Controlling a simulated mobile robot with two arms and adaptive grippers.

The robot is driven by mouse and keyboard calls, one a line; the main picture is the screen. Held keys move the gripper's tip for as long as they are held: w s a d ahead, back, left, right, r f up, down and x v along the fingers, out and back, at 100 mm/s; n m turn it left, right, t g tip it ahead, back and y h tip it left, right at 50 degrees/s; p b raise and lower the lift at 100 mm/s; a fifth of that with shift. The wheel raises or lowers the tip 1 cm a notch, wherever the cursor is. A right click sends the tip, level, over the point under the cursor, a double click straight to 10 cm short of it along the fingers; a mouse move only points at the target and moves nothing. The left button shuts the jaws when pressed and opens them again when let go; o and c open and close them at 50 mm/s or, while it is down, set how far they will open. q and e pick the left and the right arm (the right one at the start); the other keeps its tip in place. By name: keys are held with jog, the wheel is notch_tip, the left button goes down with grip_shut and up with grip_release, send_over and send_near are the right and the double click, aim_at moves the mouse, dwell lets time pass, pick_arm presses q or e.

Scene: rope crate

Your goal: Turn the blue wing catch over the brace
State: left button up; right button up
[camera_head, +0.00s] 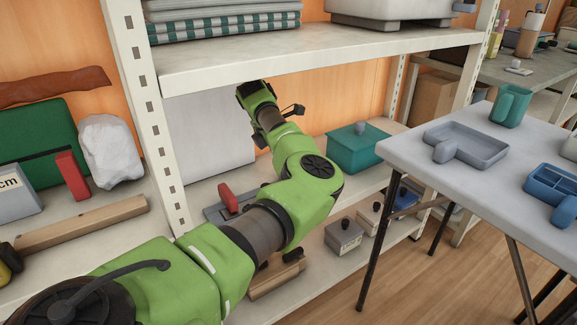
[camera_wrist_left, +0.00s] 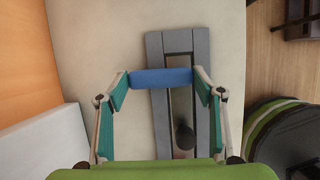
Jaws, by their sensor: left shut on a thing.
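The blue wing catch (camera_wrist_left: 161,78) lies crosswise over the upper part of a grey slotted frame in the left wrist view. My left gripper (camera_wrist_left: 162,82) is shut on it, with one teal-padded finger at each end. A dark round knob (camera_wrist_left: 185,136) sits in the slot below the catch. I cannot tell which part is the brace. In the head view, part of the grey frame (camera_head: 213,213) shows on the shelf beside a red upright block (camera_head: 228,197). There my left arm hides the blue catch, and the fingertips cannot be made out. My right gripper is not in view.
The upper shelf board (camera_head: 300,60) hangs over my left arm. A pale panel (camera_head: 208,130) stands behind it, and a teal box (camera_head: 355,148) stands to the right. A shelf post (camera_head: 150,110) is at the left. A grey table (camera_head: 430,185) stands in front at the right.

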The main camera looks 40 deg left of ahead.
pick_arm(q)
jog(key=o, duration=1.8)
jog(key=shift+o, duration=0.2)
jog(key=s+a+r, duration=0.2)
jog(key=s, duration=0.4)
jog(key=s+a+r, duration=0.2)
jog(key=s, duration=0.5)
jog(key=shift+s+r, duration=0.2)
jog(key=shift+r, duration=0.05)
